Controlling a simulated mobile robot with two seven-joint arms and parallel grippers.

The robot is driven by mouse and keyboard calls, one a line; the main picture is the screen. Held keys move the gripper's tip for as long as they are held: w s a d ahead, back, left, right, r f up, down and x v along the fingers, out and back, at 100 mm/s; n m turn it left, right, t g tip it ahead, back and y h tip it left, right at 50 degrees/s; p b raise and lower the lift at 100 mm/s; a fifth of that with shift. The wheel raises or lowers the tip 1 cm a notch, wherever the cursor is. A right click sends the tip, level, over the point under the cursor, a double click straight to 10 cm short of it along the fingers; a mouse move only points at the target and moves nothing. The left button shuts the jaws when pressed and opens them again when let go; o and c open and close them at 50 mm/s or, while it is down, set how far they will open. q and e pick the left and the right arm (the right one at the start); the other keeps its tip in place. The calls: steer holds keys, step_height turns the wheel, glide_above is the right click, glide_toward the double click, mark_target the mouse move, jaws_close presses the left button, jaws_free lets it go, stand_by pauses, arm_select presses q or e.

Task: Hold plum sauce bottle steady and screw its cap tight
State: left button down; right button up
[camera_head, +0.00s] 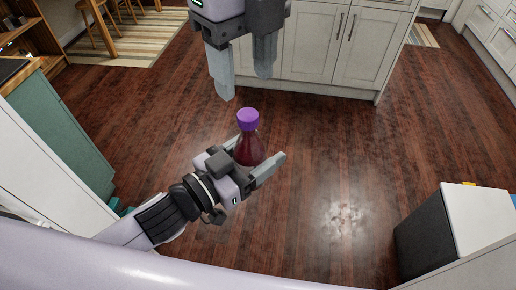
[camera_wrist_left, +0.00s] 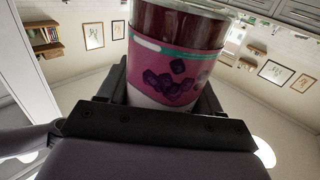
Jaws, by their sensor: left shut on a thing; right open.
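The plum sauce bottle (camera_head: 249,150) is dark red with a purple cap (camera_head: 248,117) sitting on its top. My left gripper (camera_head: 258,158) is shut on the bottle and holds it nearly upright above the floor. In the left wrist view, the bottle (camera_wrist_left: 178,28) shows close up with a pink label (camera_wrist_left: 172,75) of dark plum pieces. My right gripper (camera_head: 244,80) is open and empty, pointing down above the cap and apart from it. Whether the cap is tight on the neck cannot be told.
A white cabinet (camera_head: 330,50) stands behind my right gripper. A white-topped dark box (camera_head: 440,235) is at the lower right, and a teal cabinet (camera_head: 60,130) is at the left. The wooden floor (camera_head: 340,150) around the bottle is clear.

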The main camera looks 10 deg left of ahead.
mark_target(248, 114)
steer(key=n, duration=0.6)
steer(key=shift+r, duration=0.4)
steer(key=n, duration=0.6)
steer(key=shift+d+r, duration=0.1)
steer(key=shift+r, duration=0.2)
steer(key=shift+n, duration=0.3)
steer(key=shift+f, duration=4)
steer(key=shift+c, duration=0.4)
jaws_close()
